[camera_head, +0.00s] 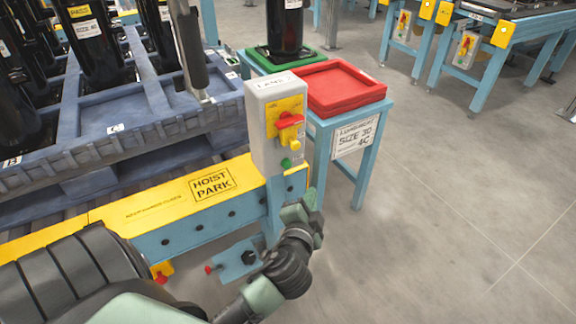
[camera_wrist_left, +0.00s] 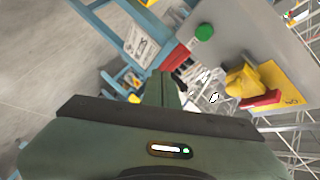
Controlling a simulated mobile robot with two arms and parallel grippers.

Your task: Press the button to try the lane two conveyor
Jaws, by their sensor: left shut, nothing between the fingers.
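A grey control box (camera_head: 262,150) stands on a blue post at the end of the yellow and blue conveyor frame; its top label is too small to read surely. Its front has a yellow plate with a red and yellow switch (camera_head: 289,128) and a green button (camera_head: 286,162) below. The green button (camera_wrist_left: 204,32) and the switch (camera_wrist_left: 258,92) also show in the left wrist view. My left gripper (camera_head: 312,203) is shut and empty, just below and in front of the box, apart from the green button. My right gripper is out of view.
A blue stand (camera_head: 372,147) with a red tray (camera_head: 338,88) and a green tray holding a black cylinder stands behind the box. A blue pallet (camera_head: 130,130) with black cylinders is at left. Other conveyors with control boxes (camera_head: 466,50) stand back right. The right floor is clear.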

